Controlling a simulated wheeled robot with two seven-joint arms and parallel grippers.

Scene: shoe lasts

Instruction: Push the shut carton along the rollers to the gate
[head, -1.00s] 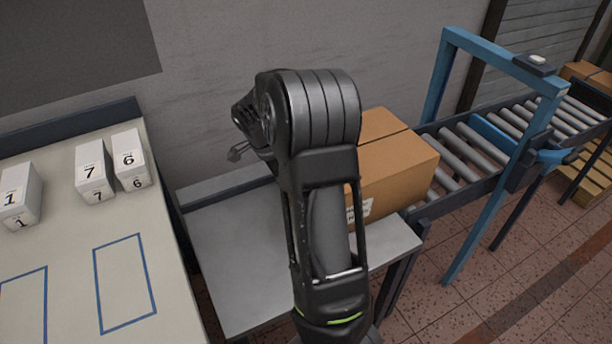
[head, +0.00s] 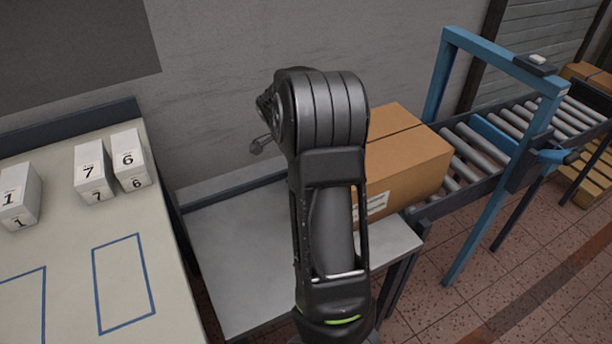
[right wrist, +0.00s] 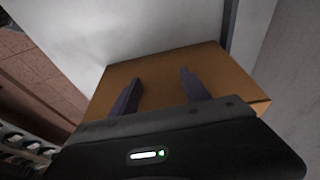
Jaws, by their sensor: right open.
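The shut brown carton (head: 405,165) sits at the right end of the grey table, where the rollers (head: 470,150) begin. Its top flaps are closed along a dark seam, and a white label shows on its near side. The blue gate (head: 500,60) stands over the rollers to the right, apart from the carton. My right arm hides the carton's left end in the head view. In the right wrist view my right gripper (right wrist: 160,92) is open, its two fingers in front of the carton's face (right wrist: 170,65). I cannot tell whether they touch. My left gripper is not in view.
The grey table (head: 230,250) is bare left of the carton. A pale bench (head: 60,245) at left holds white numbered blocks (head: 92,170) and blue outlines. A wall runs behind. Beyond the gate another carton (head: 588,72) and a wooden pallet (head: 585,180) show.

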